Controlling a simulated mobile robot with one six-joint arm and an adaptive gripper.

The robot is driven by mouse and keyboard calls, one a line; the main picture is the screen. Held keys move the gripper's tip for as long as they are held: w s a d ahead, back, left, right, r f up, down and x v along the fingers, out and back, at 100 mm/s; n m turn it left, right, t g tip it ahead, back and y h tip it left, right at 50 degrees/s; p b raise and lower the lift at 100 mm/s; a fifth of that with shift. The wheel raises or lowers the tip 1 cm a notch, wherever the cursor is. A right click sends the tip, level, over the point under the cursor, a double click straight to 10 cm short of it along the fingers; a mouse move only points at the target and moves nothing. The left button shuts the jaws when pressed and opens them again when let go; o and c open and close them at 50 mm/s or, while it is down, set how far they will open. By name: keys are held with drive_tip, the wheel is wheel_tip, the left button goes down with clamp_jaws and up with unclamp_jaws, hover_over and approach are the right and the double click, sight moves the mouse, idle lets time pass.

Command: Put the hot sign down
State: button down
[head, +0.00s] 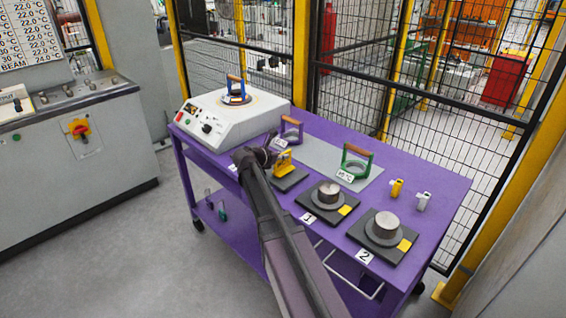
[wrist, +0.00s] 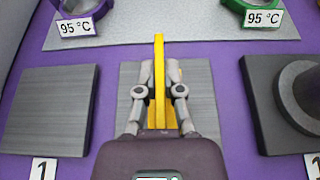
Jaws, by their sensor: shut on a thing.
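The hot sign (head: 285,164), a yellow piece, is at the end of my arm over the purple cart. In the wrist view the yellow sign (wrist: 159,66) stands upright, seen edge-on. My gripper (wrist: 159,91) is shut on it, one finger on each side. In the head view my gripper (head: 272,159) is partly hidden by my arm. A light grey patch (wrist: 203,88) lies under the sign on the cart top. I cannot tell whether the sign touches it. The sign's face is not readable.
Dark plates flank the patch: a bare one (wrist: 48,105) on the left, and one with a round part (wrist: 258,110) on the right. Purple (wrist: 75,12) and green (wrist: 251,8) ring gauges labelled 95 °C stand behind. A white heater (head: 225,122) stands at the cart's left end.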

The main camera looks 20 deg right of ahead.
drive_tip(key=shift+f, duration=0.45)
drive_tip(key=c, duration=0.8)
unclamp_jaws()
drive_tip(key=shift+o, duration=0.2)
drive_tip(key=shift+r, duration=0.2)
drive_tip(key=p+v, duration=0.4)
drive_tip(key=v, duration=0.8)
drive_tip(key=shift+f, duration=0.15)
